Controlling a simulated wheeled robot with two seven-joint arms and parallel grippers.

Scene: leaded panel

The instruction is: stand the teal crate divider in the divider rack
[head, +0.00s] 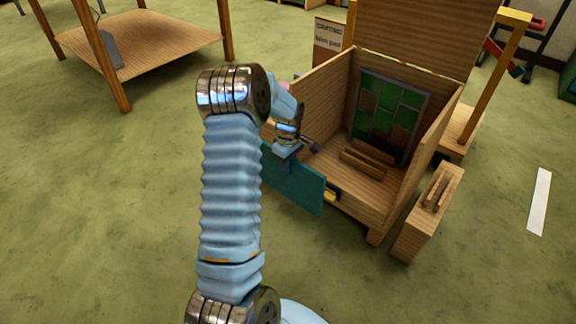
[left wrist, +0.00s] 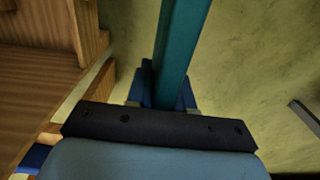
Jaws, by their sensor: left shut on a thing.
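The teal crate divider (head: 296,184) is a flat panel held on edge in front of the open wooden crate. My left gripper (head: 287,152) is shut on its upper edge. In the left wrist view the divider (left wrist: 181,42) runs up and away from between the blue fingers of my left gripper (left wrist: 166,92). A low wooden stand with two rails on top, which looks like the divider rack (head: 428,215), stands right of the crate, apart from the divider. The slot between its rails looks empty. My right gripper is not in view.
The open crate (head: 326,97) holds a green and brown leaded panel (head: 388,112) upright at its back, with wooden rails (head: 365,165) on its floor. A yellow-topped post (head: 497,70) stands behind the rack. A white strip (head: 539,202) lies right. Floor in front is clear.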

